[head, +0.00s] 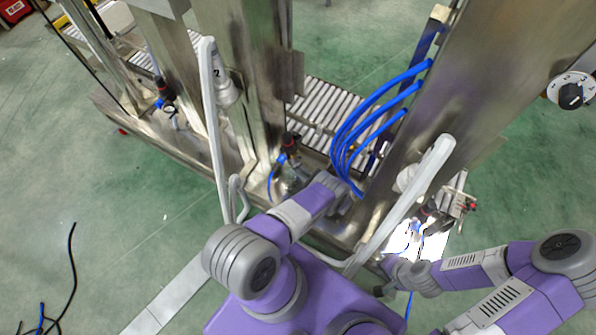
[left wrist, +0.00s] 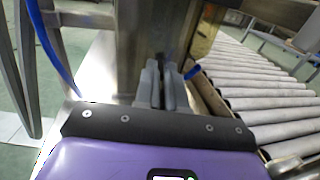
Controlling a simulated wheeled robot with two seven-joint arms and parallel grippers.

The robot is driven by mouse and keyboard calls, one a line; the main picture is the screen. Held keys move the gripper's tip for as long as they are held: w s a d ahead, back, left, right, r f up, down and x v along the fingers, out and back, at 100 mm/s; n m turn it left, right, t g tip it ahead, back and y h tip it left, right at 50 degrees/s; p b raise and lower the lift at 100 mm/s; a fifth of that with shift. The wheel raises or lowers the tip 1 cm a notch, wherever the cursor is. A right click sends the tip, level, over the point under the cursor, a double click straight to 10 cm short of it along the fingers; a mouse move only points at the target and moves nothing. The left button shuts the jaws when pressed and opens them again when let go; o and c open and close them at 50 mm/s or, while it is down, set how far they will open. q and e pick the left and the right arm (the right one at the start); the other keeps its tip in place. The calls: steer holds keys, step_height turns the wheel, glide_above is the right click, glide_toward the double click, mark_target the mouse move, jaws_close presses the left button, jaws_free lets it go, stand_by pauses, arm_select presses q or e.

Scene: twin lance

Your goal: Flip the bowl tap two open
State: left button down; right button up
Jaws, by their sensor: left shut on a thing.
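My left gripper (head: 342,197) reaches in among the steel frames in the head view, below the blue hoses. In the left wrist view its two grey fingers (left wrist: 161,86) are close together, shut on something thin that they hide. A small blue piece (left wrist: 193,72) shows just right of the fingertips; I cannot tell whether it belongs to the bowl tap. No tap handle is clearly recognisable as bowl tap two. My right gripper (head: 384,290) is low beside the right-hand steel part, its fingers too small and dark to read.
A roller conveyor (head: 330,112) runs behind the steel columns, and beside the left fingers in the wrist view. Blue hoses (head: 362,120) loop above my left gripper. Pale curved bars (head: 212,125) stand up nearby. A red-and-black fitting (head: 290,145) is left of it.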

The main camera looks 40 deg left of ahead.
arm_select(q)
steer(key=shift+w+n+g, duration=0.25)
steer(key=shift+n+g, duration=0.25)
steer(key=shift+g, duration=0.3)
steer(key=c, duration=1.2)
jaws_free()
steer(key=shift+s+m+t, duration=0.15)
steer(key=shift+m+t, duration=0.25)
steer(key=shift+t, duration=0.2)
